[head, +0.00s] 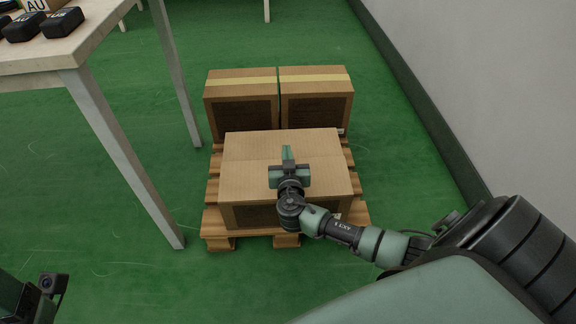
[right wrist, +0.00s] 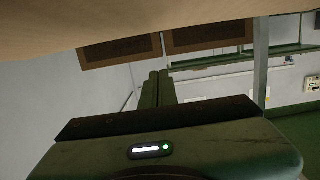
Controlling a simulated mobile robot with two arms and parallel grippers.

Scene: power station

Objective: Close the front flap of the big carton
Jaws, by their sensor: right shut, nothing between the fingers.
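The big carton (head: 245,180) stands on a wooden pallet. Its top looks flat, with a seam running across it from left to right. The front flap (head: 243,190) appears to lie level on the near half of the top, partly hidden by my right arm. My right gripper (head: 288,153) is over the carton's top, shut and empty, its fingers pointing to the far side. Its closed fingers also show in the right wrist view (right wrist: 157,88), close to a brown cardboard surface (right wrist: 120,20). Whether it touches the flap is unclear. Part of my left wrist shows at the lower left; its fingers are hidden.
Two taped cartons (head: 241,90) (head: 316,90) stand behind the big one. The pallet (head: 220,229) juts out at the front. A table (head: 90,45) with black items is at the left, its leg near the pallet. A wall (head: 480,80) is at the right. Green floor is clear in front.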

